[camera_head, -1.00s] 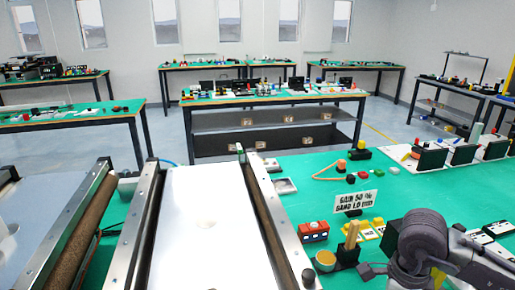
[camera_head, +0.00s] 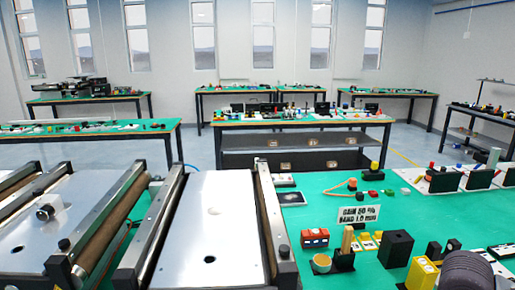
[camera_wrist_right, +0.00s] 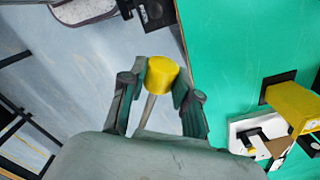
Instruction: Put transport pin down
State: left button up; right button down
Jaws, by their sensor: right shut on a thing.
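In the right wrist view my right gripper (camera_wrist_right: 157,88) is shut on a pin with a yellow cylindrical head (camera_wrist_right: 162,73) and a thin grey shaft. I take this for the transport pin. The shaft runs back between the fingers, and its lower end is hidden by the gripper body. The pin appears against the grey floor beside the green table's edge. In the head view only a dark rounded part of what seems my right arm shows at the lower right; the right gripper and the pin are not visible there. My left gripper is in neither view.
The green table (camera_head: 320,196) holds a black block (camera_head: 396,248), a yellow block (camera_head: 422,274), a red box (camera_head: 315,237) and a sign (camera_head: 358,214). Conveyors (camera_head: 211,225) stand at left and centre. Green surface is clear in the right wrist view (camera_wrist_right: 225,60).

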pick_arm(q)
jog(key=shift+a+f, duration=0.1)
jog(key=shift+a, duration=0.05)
pick_arm(e)
jog(key=a+n, duration=1.1)
jog(key=n, duration=1.3)
jog(key=shift+w+a, duration=0.3)
